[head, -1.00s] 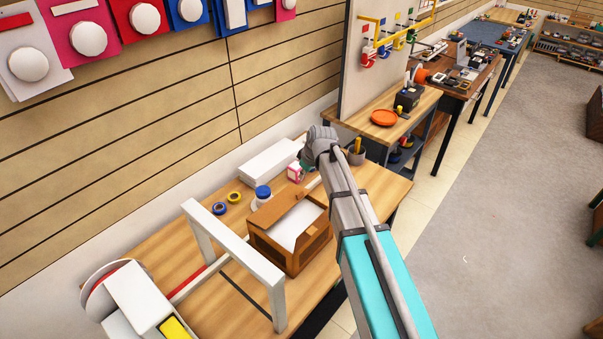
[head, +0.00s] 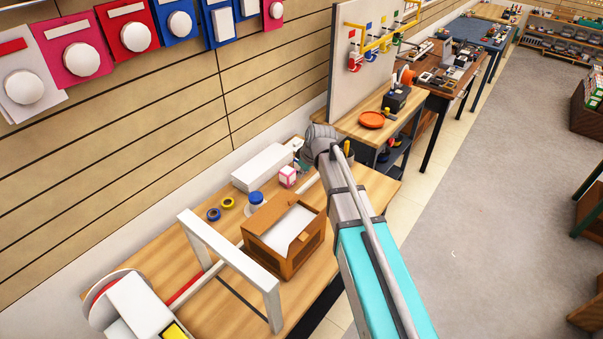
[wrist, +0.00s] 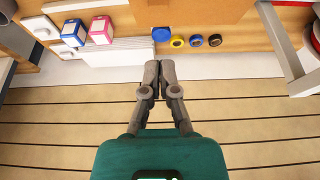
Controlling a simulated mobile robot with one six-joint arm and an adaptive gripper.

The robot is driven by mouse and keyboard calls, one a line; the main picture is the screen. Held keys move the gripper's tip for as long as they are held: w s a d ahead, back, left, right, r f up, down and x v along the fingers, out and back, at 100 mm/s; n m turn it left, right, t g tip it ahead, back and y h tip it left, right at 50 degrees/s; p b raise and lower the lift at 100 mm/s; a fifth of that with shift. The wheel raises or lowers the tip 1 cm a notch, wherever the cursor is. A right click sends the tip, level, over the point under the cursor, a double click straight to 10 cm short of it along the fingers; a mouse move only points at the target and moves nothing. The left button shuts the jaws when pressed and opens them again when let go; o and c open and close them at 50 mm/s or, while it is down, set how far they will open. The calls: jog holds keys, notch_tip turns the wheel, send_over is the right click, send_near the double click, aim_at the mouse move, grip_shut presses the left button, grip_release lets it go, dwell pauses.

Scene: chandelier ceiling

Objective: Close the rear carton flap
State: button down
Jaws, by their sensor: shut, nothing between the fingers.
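The brown carton (head: 292,268) sits on the wooden workbench, with a white surface showing inside its open top. Its rear flap (head: 264,215), on the wall side, is raised and tilted; its exact angle is hard to tell. A brown panel of the carton (wrist: 180,10) shows at the top edge of the wrist view. My gripper (wrist: 160,66) is shut and empty, pointing toward the bench in the wrist view. In the head view its teal body (head: 302,166) is mostly hidden behind my wrist, beyond the carton's far right corner and apart from it.
A white block (head: 262,166), a pink-and-white box (head: 288,176), a blue-capped jar (head: 256,203) and tape rolls (head: 228,203) stand between carton and wall. A white frame (head: 230,255) stands left of the carton. A grey cup with a yellow tool is right of my wrist.

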aim_at(291, 199)
jog(key=c, duration=1)
grip_release()
jog(key=shift+w+a+f, duration=0.15)
jog(key=shift+w, duration=0.05)
jog(key=o, duration=0.8)
jog(key=w+a+f+g+h, duration=0.1)
jog(key=w+a+f+g+h+b, duration=0.1)
jog(key=a, duration=0.1)
jog(key=shift+w+h, duration=0.4)
jog(key=shift+c, duration=0.2)
jog(key=shift+a+g+h, duration=0.25)
jog(key=shift+g+h, duration=0.05)
jog(key=shift+f, duration=0.2)
notch_tip(291, 199, down, 13)
jog(key=b, duration=1.3)
jog(key=shift+f+b, duration=0.2)
jog(key=shift+b, duration=0.2)
